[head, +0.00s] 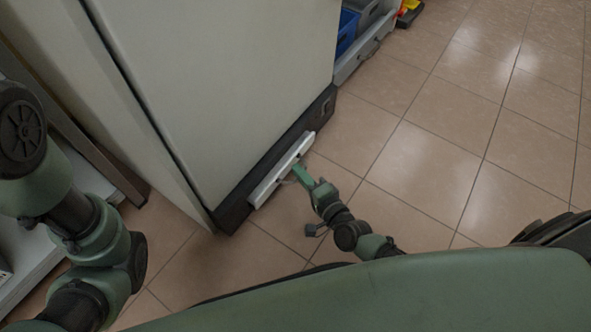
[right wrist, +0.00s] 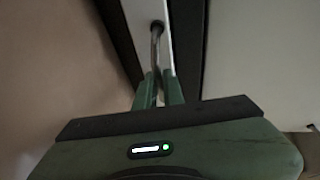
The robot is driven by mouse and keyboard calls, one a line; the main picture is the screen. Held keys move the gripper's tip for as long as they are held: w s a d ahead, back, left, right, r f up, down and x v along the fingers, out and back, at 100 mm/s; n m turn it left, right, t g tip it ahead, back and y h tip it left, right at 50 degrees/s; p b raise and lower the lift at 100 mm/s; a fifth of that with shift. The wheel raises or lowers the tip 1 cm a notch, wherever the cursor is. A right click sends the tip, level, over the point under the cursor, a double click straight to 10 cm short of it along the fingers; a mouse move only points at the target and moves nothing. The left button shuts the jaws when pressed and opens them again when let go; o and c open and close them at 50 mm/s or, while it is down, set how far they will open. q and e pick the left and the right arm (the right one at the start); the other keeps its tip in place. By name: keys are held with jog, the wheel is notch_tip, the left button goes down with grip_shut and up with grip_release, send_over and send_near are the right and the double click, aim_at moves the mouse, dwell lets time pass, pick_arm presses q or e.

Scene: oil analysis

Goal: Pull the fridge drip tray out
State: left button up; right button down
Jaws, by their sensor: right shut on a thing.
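The fridge (head: 220,80) stands upright with a dark base strip (head: 234,209) at floor level. The white front of the drip tray (head: 282,169) sits at that strip, slightly proud of it in the head view. In the right wrist view the white tray front (right wrist: 144,12) carries a thin dark metal handle (right wrist: 156,42). My right gripper (head: 298,172) is at the tray front, and its green fingers (right wrist: 160,90) are shut on the handle. The left arm shows at the left edge, but its gripper is out of view.
Tiled floor (head: 420,160) lies open in front of the fridge and to the right. A grey drawer or shelf unit with a blue crate (head: 346,32) stands beyond the fridge. A light shelf (head: 30,240) is at the lower left.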

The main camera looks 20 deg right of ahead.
jog(key=s+d, duration=0.4)
jog(key=s, duration=0.1)
jog(key=s+d+p, duration=0.1)
jog(key=s+d, duration=0.2)
jog(key=s, duration=0.2)
jog(key=s+d+p, duration=0.1)
jog(key=s+d, duration=0.3)
jog(key=s, duration=0.1)
jog(key=shift+s+d, duration=0.15)
jog(key=shift+d, duration=0.2)
jog(key=c, duration=1.5)
grip_release()
